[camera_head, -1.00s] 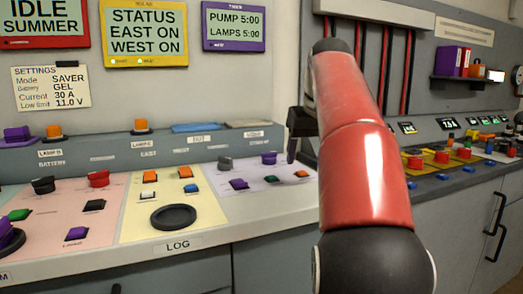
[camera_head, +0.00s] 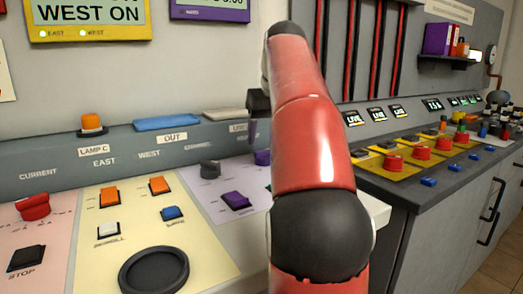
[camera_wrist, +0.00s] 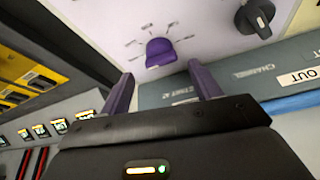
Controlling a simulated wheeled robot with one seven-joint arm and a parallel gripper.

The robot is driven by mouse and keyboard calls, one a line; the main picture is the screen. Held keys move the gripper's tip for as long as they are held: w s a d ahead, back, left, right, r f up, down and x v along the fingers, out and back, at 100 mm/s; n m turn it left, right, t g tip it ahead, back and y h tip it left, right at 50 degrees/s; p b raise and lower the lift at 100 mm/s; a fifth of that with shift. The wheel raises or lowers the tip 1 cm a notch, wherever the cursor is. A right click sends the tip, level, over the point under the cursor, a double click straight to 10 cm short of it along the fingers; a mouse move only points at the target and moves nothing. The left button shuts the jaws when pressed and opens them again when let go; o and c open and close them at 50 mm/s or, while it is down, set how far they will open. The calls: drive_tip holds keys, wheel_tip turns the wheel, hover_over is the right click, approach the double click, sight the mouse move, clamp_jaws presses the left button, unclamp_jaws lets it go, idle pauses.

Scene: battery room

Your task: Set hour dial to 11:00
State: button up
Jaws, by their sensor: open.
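A purple dial (camera_wrist: 160,50), with printed marks around it, sits on the pale panel in the wrist view. It also shows partly behind my arm in the head view (camera_head: 262,157). Its marks are too small to read, so I cannot tell its setting. My gripper (camera_wrist: 161,70) is open and empty, its two purple fingers spread on either side of the dial's line, with the dial just beyond the tips and apparently untouched. In the head view my gripper (camera_head: 254,118) is mostly hidden by my red arm. The purple-framed timer screen (camera_head: 210,8) is cut off at the top.
A dark knob (camera_head: 210,169) stands left of the dial and also shows in the wrist view (camera_wrist: 255,17). A purple button (camera_head: 236,201) lies in front. The raised grey ledge (camera_head: 60,167) runs behind the panel. Another console with red buttons (camera_head: 421,148) stands right.

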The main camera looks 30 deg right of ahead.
sight(265, 153)
drive_tip(key=x, duration=0.6)
drive_tip(key=shift+c, duration=0.4)
drive_tip(key=c, duration=0.7)
